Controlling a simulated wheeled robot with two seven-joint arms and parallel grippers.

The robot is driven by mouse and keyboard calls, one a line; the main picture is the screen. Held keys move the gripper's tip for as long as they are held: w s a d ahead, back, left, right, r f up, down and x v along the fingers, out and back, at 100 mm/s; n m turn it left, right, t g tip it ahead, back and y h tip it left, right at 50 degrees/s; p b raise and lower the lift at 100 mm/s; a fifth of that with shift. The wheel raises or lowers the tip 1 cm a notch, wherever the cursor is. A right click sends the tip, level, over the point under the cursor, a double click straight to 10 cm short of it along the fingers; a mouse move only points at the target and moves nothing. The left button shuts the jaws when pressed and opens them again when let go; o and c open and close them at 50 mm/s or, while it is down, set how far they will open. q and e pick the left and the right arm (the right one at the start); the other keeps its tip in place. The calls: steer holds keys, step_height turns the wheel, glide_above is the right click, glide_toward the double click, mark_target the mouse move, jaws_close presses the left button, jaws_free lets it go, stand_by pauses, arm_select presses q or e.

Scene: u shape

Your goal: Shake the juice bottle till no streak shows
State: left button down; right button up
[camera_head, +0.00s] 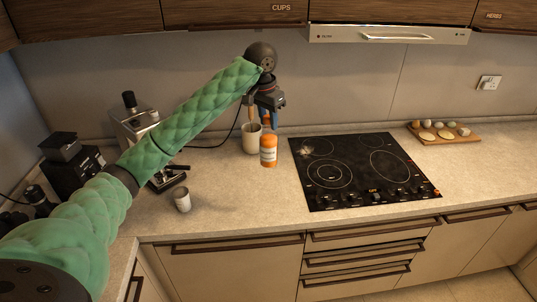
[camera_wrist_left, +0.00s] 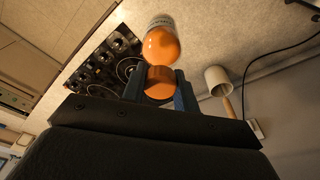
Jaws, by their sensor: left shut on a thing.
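The juice bottle (camera_head: 268,152) is orange with a pale label and hangs or stands upright left of the cooktop in the head view. My left gripper (camera_head: 267,117) points down at it from above, shut on its orange top. In the left wrist view the round orange top (camera_wrist_left: 160,83) sits between the fingertips, with the orange shoulder and label of the bottle (camera_wrist_left: 161,43) beyond. I cannot tell whether its base touches the counter. No streak can be made out at this size. My right gripper is not in view.
A cream holder (camera_head: 251,138) with a wooden utensil stands close behind the bottle, to its left. The black cooktop (camera_head: 350,172) is to the right. A small cup (camera_head: 182,200) and a coffee machine (camera_head: 135,128) are to the left. The counter in front of the bottle is clear.

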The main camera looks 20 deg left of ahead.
mark_target(269, 142)
arm_select(q)
step_height(269, 142, down, 3)
steer(key=shift+r, duration=3.8)
step_height(269, 142, down, 7)
steer(key=shift+f, duration=0.1)
step_height(269, 142, up, 7)
steer(key=shift+r, duration=0.1)
steer(key=shift+f, duration=3.6)
